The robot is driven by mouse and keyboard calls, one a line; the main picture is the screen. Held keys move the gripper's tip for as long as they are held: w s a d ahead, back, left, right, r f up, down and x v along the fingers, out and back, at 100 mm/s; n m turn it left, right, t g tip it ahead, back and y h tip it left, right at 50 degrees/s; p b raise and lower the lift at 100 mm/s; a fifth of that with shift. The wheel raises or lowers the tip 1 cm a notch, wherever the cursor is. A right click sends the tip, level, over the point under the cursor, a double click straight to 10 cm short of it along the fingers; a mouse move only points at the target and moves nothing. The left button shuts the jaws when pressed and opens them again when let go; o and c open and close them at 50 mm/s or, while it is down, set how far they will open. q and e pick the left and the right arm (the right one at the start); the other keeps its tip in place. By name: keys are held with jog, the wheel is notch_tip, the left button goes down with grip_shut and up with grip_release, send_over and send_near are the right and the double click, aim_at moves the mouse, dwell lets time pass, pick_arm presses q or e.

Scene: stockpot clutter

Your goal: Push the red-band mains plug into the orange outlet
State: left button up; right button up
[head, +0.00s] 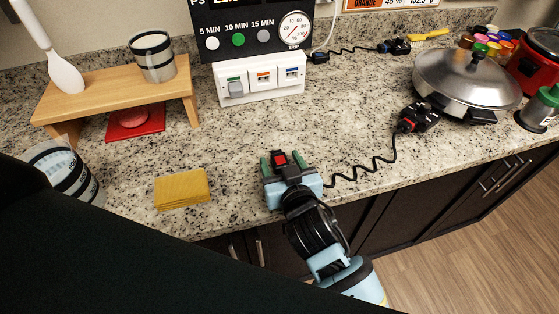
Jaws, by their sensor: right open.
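A black mains plug with a red band (280,159) sits between the fingers of my right gripper (284,162), near the front edge of the counter. The gripper is open, with one green-tipped finger on each side of the plug; whether either touches it is unclear. The orange outlet (264,77) is the middle one on the white outlet strip (251,98), behind the gripper and slightly to its left. No plug is in it. My left gripper is not in view.
A black coiled cord (362,166) runs right to a red-marked black block (418,117) by the stockpot (465,78). A yellow sponge (182,189) lies left of the gripper. A wooden stand (115,92) is back left. Counter between gripper and outlets is clear.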

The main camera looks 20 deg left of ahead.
jog(key=shift+w+a, duration=0.1)
jog(key=c, duration=1.1)
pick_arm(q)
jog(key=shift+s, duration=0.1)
pick_arm(e)
jog(key=shift+o, duration=0.2)
